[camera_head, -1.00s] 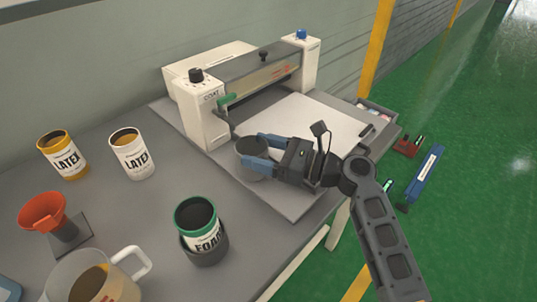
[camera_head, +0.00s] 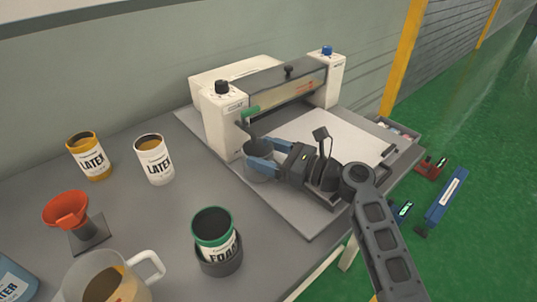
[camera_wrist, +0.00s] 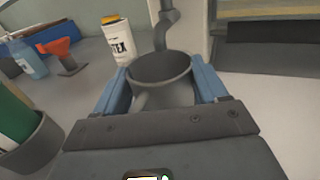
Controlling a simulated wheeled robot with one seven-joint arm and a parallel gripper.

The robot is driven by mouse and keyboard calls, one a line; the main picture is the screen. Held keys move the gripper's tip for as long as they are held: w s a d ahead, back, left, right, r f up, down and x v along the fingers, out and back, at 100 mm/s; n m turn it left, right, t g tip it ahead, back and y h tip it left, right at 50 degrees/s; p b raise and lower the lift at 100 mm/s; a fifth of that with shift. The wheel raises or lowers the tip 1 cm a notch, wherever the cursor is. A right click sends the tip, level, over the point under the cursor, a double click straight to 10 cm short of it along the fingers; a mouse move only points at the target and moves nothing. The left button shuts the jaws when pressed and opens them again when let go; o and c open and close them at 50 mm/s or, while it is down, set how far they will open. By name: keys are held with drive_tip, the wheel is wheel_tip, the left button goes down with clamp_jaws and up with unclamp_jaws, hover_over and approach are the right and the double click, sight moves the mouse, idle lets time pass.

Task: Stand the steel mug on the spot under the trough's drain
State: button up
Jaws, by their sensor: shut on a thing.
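The steel mug (camera_head: 257,168) is a dark grey, open-topped cup, upright between the blue fingers of my gripper (camera_head: 262,157), which is shut on it. In the wrist view the mug (camera_wrist: 163,72) shows its open mouth and looks empty. The trough (camera_head: 285,80) spans the two white posts of the coating machine. Its dark drain pipe (camera_head: 256,133) comes down at the left post, close to the mug. In the wrist view the drain pipe (camera_wrist: 163,28) appears just behind the mug's far rim. The spot under the drain is hidden. I cannot tell whether the mug touches the surface.
A green-rimmed foam can (camera_head: 214,230) stands in a dark holder left of my arm. Two latex cans (camera_head: 155,163), a red funnel (camera_head: 67,208) on a stand and a clear jug (camera_head: 105,285) stand further left. A white sheet (camera_head: 335,140) lies right of the mug.

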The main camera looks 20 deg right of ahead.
sight(255, 137)
drive_tip(key=shift+f, duration=0.3)
idle(0.4)
drive_tip(key=o, duration=1.2)
drive_tip(key=shift+c, duration=0.2)
wheel_tip(255, 137, up, 4)
drive_tip(key=shift+r, duration=0.2)
drive_tip(key=s+d+r, duration=0.5)
drive_tip(key=d+r, duration=0.1)
drive_tip(key=d, duration=0.4)
drive_tip(key=shift+s+r, duration=0.25)
drive_tip(key=shift+s, duration=0.15)
drive_tip(key=shift+d, duration=0.1)
